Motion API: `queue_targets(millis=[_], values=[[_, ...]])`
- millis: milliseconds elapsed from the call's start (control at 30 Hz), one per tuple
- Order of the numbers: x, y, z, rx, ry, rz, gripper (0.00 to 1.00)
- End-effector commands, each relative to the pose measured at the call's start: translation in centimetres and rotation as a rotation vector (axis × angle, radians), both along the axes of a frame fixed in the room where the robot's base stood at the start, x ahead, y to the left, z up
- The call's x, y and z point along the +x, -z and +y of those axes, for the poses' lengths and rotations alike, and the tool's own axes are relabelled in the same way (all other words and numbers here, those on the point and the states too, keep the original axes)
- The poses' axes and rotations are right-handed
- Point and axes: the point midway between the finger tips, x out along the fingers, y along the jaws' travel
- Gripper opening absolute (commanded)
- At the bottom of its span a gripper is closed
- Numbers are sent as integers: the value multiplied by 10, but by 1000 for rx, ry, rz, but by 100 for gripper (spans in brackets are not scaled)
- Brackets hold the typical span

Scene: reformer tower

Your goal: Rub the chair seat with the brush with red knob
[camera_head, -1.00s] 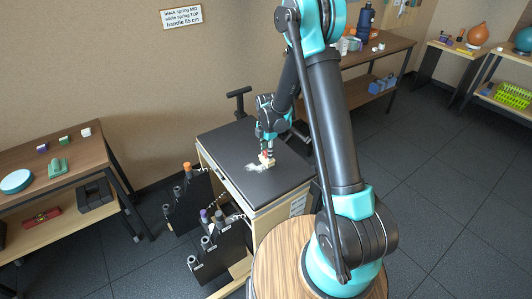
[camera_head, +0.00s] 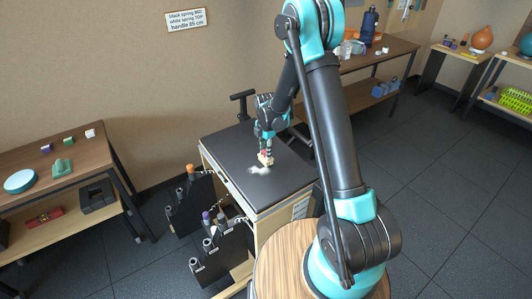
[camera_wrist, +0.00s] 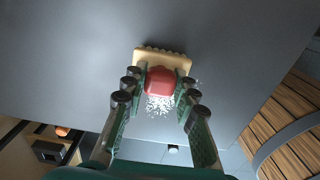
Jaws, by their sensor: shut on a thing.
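The chair seat (camera_head: 290,178) is a flat black pad in the middle of the head view, and it fills most of the wrist view as a grey surface (camera_wrist: 240,50). The brush (camera_wrist: 162,58) has a pale block with a toothed edge and a red knob (camera_wrist: 160,82). My gripper (camera_wrist: 160,88) is shut on the red knob, with fingers on both sides. In the head view my gripper (camera_head: 266,145) points down and holds the brush (camera_head: 266,160) at the seat surface. White powder lies on the seat beside the brush. Whether the bristles touch is hidden.
A table (camera_head: 85,160) with small blocks stands at left. Black holders (camera_head: 195,205) with springs stand by the seat's left side. A wall sign (camera_head: 185,19) reads "black spring MID, white spring TOP, handle 85 cm". A shelf table (camera_head: 395,47) stands behind at right. The seat's right part is clear.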

Motion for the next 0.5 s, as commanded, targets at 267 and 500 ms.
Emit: queue_targets(millis=[267, 500], values=[[0, -22, 0, 0, 0, 0, 0], [0, -44, 0, 0, 0, 0, 0]])
